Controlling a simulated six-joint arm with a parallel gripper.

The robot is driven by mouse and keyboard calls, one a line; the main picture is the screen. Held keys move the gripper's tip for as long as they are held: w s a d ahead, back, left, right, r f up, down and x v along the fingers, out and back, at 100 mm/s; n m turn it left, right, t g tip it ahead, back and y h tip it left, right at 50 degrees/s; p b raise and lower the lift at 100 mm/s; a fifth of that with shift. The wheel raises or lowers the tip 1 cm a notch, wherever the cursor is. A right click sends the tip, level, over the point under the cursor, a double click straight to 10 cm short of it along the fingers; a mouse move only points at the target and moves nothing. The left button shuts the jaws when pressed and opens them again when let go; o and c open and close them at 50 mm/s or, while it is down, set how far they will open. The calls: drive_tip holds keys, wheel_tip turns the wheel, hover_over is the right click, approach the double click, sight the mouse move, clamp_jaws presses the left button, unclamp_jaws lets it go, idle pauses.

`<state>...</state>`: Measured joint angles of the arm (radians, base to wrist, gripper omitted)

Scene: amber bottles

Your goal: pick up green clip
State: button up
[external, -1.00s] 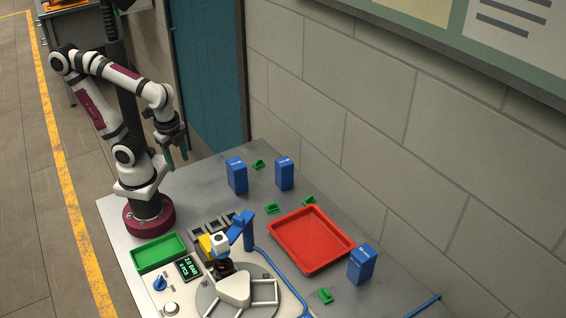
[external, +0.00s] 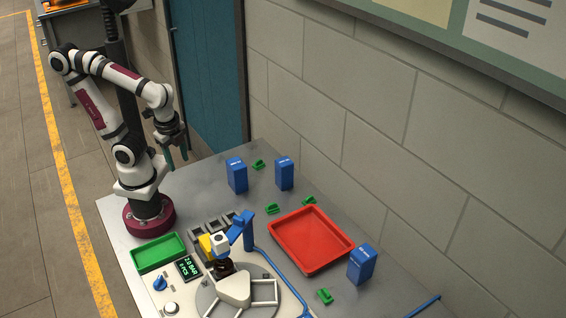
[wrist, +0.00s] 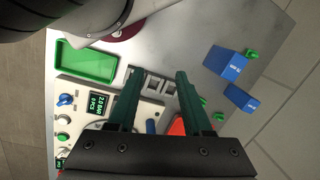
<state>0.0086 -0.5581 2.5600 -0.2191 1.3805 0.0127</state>
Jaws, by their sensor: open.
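Several small green clips lie on the grey table. In the external view one clip (external: 259,165) is between and behind two blue boxes. Another clip (external: 271,209) and a third clip (external: 309,201) lie near the red tray's far edge, and one more clip (external: 325,296) is in front of the tray. In the wrist view a clip (wrist: 252,54) shows beside a blue box. My gripper (external: 176,158) is open and empty, raised above the table's left back part, away from all clips. Its dark green fingers (wrist: 158,92) stand apart in the wrist view.
Blue boxes (external: 236,175), (external: 285,174) and (external: 362,264) stand upright. A red tray (external: 273,238) and a green tray (external: 140,268) lie on the table. A device with a round turntable (external: 210,300) fills the front. A block wall (external: 390,150) runs along the right.

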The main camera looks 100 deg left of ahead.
drive_tip(key=shift+c, duration=0.2)
drive_tip(key=n+t, duration=0.2)
drive_tip(key=n, duration=1)
hover_over(272, 204)
drive_tip(key=s, duration=0.2)
drive_tip(key=s+d+x, duration=0.1)
drive_tip(key=x, duration=0.4)
drive_tip(key=shift+n+h, duration=0.3)
drive_tip(key=shift+h, duration=0.1)
drive_tip(key=f, duration=0.5)
drive_tip(key=w+f, duration=0.1)
drive_tip(key=f, duration=0.4)
drive_tip(key=w+f, duration=0.1)
drive_tip(key=f, duration=0.4)
drive_tip(key=shift+a+f, duration=0.15)
drive_tip(key=shift+f, duration=0.15)
clamp_jaws()
